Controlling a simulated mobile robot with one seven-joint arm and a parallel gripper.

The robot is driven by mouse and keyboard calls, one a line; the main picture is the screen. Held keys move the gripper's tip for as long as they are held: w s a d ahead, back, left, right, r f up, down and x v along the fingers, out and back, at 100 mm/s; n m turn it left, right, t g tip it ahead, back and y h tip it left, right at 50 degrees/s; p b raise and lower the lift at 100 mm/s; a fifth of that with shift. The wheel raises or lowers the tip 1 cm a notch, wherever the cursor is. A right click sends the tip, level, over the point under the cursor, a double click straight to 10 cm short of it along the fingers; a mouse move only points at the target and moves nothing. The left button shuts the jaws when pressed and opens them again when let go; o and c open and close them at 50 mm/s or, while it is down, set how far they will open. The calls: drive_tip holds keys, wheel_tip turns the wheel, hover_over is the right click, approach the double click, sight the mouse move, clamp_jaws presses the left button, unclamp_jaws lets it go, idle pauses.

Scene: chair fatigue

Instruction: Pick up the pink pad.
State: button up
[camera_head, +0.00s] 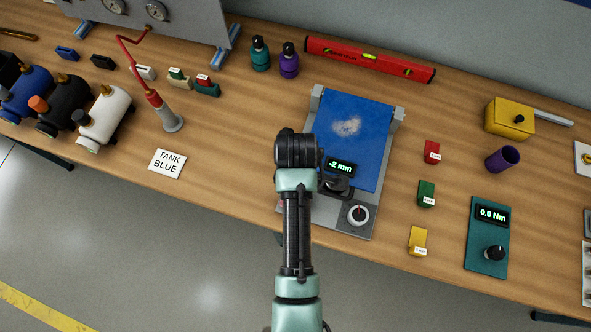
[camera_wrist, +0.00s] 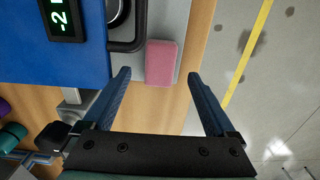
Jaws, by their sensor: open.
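The pink pad (camera_wrist: 161,62) is a small rounded block in the wrist view. It lies on the grey base of the blue device, near the base's edge. My gripper (camera_wrist: 160,80) is open and empty, with its two blue fingers spread on either side of the pad's line and the pad a little beyond their tips. In the head view the pad is mostly hidden behind my arm; the gripper itself is hard to make out there.
The blue-topped device (camera_head: 372,142) has a "-2 mm" display (camera_head: 341,167) and a dial (camera_head: 357,214). A dark handle (camera_wrist: 128,35) stands close to the pad. Red (camera_head: 432,151), green (camera_head: 426,194) and yellow (camera_head: 417,241) blocks stand to the right. The table's front edge is near.

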drive_tip(key=shift+f+p, duration=0.3)
drive_tip(key=shift+f, duration=1.65)
drive_tip(key=c, duration=1.4)
